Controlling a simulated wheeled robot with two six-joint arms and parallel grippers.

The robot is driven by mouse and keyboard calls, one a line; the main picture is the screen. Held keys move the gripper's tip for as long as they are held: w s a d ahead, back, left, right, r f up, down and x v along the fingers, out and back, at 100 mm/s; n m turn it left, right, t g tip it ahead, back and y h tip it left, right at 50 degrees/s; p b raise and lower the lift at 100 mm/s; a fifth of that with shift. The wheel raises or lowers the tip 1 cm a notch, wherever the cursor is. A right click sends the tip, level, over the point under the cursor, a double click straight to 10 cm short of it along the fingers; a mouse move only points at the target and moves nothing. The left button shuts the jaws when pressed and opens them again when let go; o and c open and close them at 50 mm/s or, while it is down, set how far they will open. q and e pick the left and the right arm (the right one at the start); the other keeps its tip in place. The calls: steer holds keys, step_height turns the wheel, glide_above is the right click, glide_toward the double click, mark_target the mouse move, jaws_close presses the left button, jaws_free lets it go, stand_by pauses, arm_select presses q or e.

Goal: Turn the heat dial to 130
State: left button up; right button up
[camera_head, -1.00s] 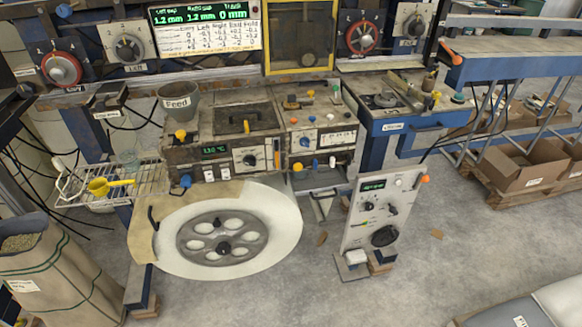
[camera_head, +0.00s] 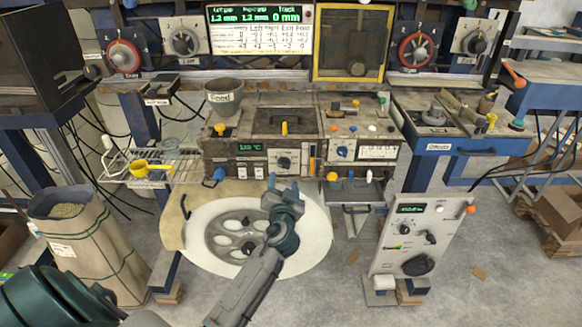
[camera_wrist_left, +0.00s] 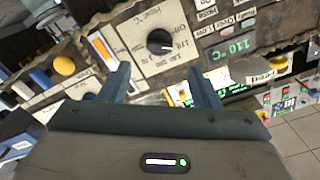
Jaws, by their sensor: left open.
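The heat dial (camera_head: 284,162) is a black round knob on a white plate with printed numbers, on the front of the worn machine. It shows larger in the left wrist view (camera_wrist_left: 160,41). Beside it is a green-lit display (camera_head: 250,147), which appears to read 110 °C in the left wrist view (camera_wrist_left: 231,48). My left gripper (camera_head: 284,187) is open and empty, in front of and below the dial in the head view. In the left wrist view its fingers (camera_wrist_left: 162,80) point at the dial plate, one on each side, apart from the knob. My right gripper is not in view.
White switches (camera_head: 250,171) and a blue knob (camera_head: 219,174) sit left of the dial; a yellow knob (camera_head: 332,176) sits right.

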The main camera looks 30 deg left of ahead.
mark_target(284, 166)
arm_select(q)
steer(key=p+x, duration=0.1)
steer(key=x, duration=0.5)
steer(key=shift+w+p, duration=0.2)
steer(key=shift+p, duration=0.1)
steer(key=shift+x, duration=0.8)
steer(key=shift+f, duration=0.1)
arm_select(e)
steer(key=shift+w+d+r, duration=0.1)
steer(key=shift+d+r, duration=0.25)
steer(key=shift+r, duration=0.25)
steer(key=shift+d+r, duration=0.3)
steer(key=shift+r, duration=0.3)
arm_select(q)
steer(key=c, duration=0.7)
steer(key=shift+c, duration=1.3)
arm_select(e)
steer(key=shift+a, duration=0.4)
